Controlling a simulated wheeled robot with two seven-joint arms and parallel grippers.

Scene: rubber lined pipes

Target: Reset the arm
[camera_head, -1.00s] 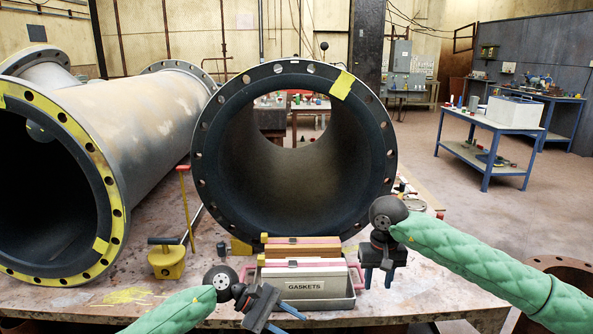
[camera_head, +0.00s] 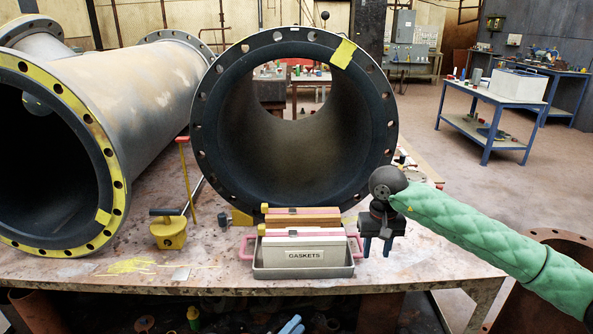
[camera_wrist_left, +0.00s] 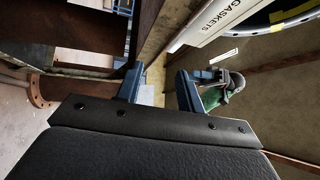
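In the head view my left gripper (camera_head: 290,326) shows only as blue tips at the bottom edge, below the table's front edge; its arm is out of frame. In the left wrist view the left gripper's blue fingers (camera_wrist_left: 156,88) stand apart with nothing between them. My right gripper (camera_head: 377,243), on a green-sleeved arm, points down over the table just right of the gaskets tray. Its two blue fingers are apart, and no held object shows between them. The right gripper also appears small in the left wrist view (camera_wrist_left: 205,76).
The grey tray labelled GASKETS (camera_head: 303,271) stands near the table's (camera_head: 220,286) front edge. Behind it is a large rubber-lined pipe (camera_head: 205,150); a yellow-flanged pipe (camera_head: 108,190) lies left. A yellow tool (camera_head: 168,233) stands left of the tray.

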